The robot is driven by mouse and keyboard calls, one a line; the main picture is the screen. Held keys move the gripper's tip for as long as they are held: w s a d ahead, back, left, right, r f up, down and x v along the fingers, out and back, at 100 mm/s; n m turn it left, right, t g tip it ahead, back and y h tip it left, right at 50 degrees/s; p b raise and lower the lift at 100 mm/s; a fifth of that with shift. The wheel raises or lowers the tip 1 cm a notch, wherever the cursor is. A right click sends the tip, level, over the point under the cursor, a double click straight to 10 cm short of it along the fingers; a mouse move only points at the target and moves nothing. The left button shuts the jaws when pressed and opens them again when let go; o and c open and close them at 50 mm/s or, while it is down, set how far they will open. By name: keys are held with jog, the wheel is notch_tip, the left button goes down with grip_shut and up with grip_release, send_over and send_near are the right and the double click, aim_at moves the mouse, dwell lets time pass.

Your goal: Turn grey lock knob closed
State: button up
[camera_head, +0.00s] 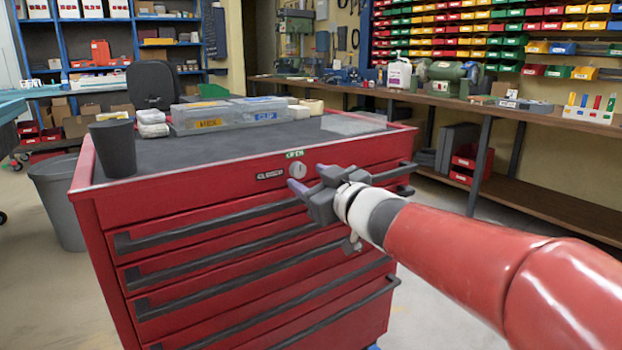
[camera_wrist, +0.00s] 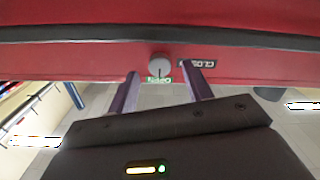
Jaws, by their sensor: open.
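The round grey lock knob (camera_head: 297,170) sits on the top front panel of the red tool cabinet (camera_head: 215,193). A green OPEN label (camera_head: 295,153) is just above it and a dark CLOSED label (camera_head: 270,174) is to its left. In the wrist view the scene is upside down: the knob (camera_wrist: 160,63) has a thin mark that seems to point at the OPEN label (camera_wrist: 159,79), and the CLOSED label (camera_wrist: 197,64) is at its right. My gripper (camera_head: 307,178) is open and empty in front of the knob. In the wrist view its fingers (camera_wrist: 160,73) lie either side of the knob, apparently not touching it.
Dark drawer handles (camera_head: 215,227) stick out below the knob. On the cabinet top are a dark cup (camera_head: 114,148) and clear-lidded boxes (camera_head: 225,114). A grey bin (camera_head: 60,205) stands at the left. A workbench (camera_head: 420,97) runs behind at the right, with open floor before it.

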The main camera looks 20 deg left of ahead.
jog(key=shift+x, duration=1.05)
jog(key=shift+c, duration=0.3)
jog(key=c, duration=0.9)
